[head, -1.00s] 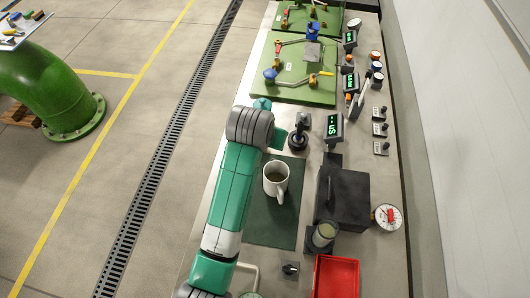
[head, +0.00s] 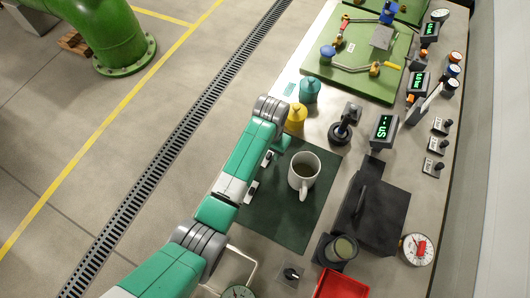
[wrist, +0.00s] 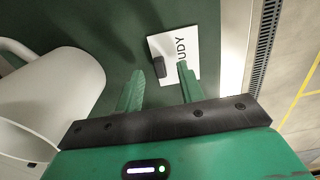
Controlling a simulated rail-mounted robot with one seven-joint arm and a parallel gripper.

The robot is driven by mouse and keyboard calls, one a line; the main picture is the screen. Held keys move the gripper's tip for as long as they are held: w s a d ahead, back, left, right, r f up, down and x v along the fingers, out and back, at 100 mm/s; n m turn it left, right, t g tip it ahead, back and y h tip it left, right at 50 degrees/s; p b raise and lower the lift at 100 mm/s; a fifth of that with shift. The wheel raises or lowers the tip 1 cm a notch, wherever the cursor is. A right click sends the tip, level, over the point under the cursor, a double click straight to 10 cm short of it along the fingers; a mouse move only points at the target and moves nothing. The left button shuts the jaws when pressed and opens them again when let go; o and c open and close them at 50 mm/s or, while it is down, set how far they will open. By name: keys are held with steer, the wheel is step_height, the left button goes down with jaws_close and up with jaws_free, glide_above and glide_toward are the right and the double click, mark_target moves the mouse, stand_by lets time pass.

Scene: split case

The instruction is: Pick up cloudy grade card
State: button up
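The cloudy grade card (wrist: 168,44) is a white card on the dark green mat, with the letters "UDY" visible in the wrist view. A small dark block (wrist: 160,66) stands at its edge, between the lines of my fingers. My gripper (wrist: 158,73) is open and empty, with one green finger overlapping the card's near edge and the other over bare mat. In the head view, a white patch beside my forearm (head: 250,192) looks like the card, partly hidden by the arm. My gripper is mostly hidden there, left of the mug.
A white mug (head: 304,172) stands on the mat (head: 290,224), close beside my gripper; it also shows in the wrist view (wrist: 50,100). Yellow (head: 296,117) and teal (head: 309,91) bottles stand behind. A black box (head: 375,215) and red tray (head: 340,287) lie to the right.

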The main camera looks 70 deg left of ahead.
steer(key=shift+a+f, duration=0.15)
steer(key=shift+f, duration=0.45)
steer(key=shift+c, duration=0.2)
jaws_close()
steer(key=shift+r, duration=0.1)
step_height(320, 180, up, 4)
steer(key=shift+w+f+p, duration=0.1)
steer(key=shift+f+p, duration=0.15)
steer(key=shift+p, duration=0.2)
steer(key=s+d, duration=0.3)
steer(key=d, duration=0.1)
steer(key=s+d+r+p, duration=0.1)
steer(key=s+d, duration=0.3)
steer(key=s+d+p, duration=0.1)
steer(key=s+d, duration=0.2)
steer(key=s, duration=0.1)
steer(key=shift+d+r, duration=0.2)
steer(key=shift+d, duration=0.2)
